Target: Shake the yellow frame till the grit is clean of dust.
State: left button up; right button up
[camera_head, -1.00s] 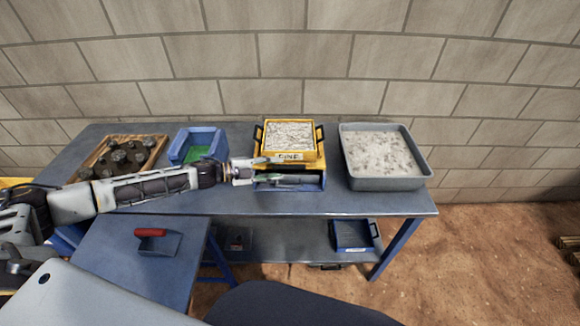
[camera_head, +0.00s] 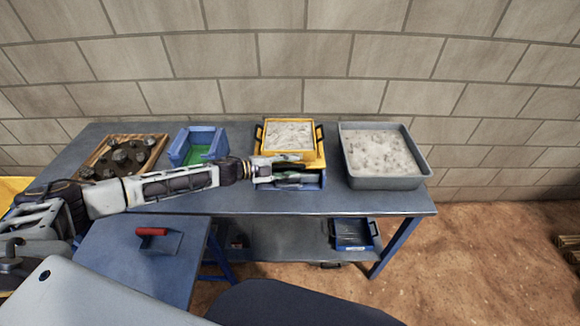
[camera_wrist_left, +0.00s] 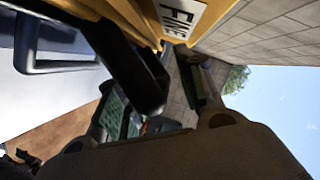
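The yellow frame (camera_head: 266,136) stands on the bench with black handles at its left and right sides, and pale grey grit (camera_head: 289,135) lies in it. A yellow support and a blue tray (camera_head: 312,181) are below it. My left gripper (camera_head: 287,172) is in front of the frame's near side and covers its label. In the left wrist view the yellow frame (camera_wrist_left: 133,18) is close, with its label "FINE". The dark fingers (camera_wrist_left: 176,92) look apart, with nothing seen between them. I cannot tell whether they touch the frame. My right gripper is not in view.
A grey tray (camera_head: 388,184) of pale material stands to the right. A blue bin (camera_head: 198,134) and a wooden tray of dark rocks (camera_head: 127,155) stand to the left. A red-handled scoop (camera_head: 152,232) lies on a lower table. A block wall is behind.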

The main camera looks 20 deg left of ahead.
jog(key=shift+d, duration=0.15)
pick_arm(q)
jog(key=shift+c, duration=0.2)
grip_shut()
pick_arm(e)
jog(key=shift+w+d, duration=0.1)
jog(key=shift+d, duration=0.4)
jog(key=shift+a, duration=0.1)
